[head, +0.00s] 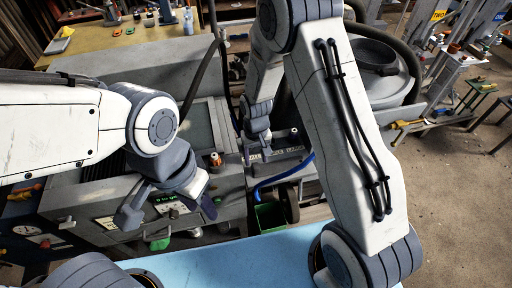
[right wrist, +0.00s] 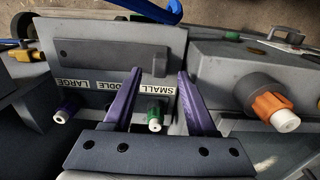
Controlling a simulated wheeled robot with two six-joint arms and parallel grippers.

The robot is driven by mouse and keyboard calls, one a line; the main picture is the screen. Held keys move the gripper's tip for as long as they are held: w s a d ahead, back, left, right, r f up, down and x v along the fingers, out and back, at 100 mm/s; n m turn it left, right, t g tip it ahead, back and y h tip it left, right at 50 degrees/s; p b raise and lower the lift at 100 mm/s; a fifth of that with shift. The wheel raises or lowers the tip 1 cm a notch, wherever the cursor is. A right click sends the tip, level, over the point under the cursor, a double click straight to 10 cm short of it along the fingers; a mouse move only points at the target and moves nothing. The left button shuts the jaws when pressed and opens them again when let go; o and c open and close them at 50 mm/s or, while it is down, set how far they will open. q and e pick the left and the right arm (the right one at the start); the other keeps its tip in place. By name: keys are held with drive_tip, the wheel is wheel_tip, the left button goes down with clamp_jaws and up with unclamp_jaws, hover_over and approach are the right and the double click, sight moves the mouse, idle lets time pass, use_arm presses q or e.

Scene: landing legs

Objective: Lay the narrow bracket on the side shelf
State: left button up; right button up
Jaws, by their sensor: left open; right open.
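I cannot pick out a narrow bracket with certainty in either view. A small grey shelf-like ledge (head: 440,123) with a yellow-orange item on it stands at the right in the head view; I cannot tell whether it is the side shelf. My left gripper (head: 167,212) is open over the front of the grey machine, with nothing visible between its fingers. My right gripper (head: 258,155) is beyond my right arm; in the right wrist view its purple fingers (right wrist: 160,100) are apart and empty, above a grey unit (right wrist: 120,58) labelled LARGE, MIDDLE and SMALL.
In the right wrist view, a green-collared knob (right wrist: 155,115) shows between the fingers, a purple-collared knob (right wrist: 65,110) to the left and an orange-collared knob (right wrist: 272,106) to the right. A blue hose (head: 283,178) and a green bin (head: 269,216) lie below my right gripper.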

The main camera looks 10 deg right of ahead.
drive_tip(key=s+a+r+n+b, duration=0.1)
drive_tip(key=s+a+r, duration=0.25)
drive_tip(key=r, duration=0.45)
drive_tip(key=s+a+r+n, duration=0.2)
drive_tip(key=s+r, duration=0.3)
drive_tip(key=r, duration=0.2)
drive_tip(key=s+r+n+y, duration=0.1)
drive_tip(key=s+r+n, duration=0.3)
drive_tip(key=s, duration=1.1)
drive_tip(key=shift+r, duration=0.6)
drive_tip(key=shift+a, duration=0.1)
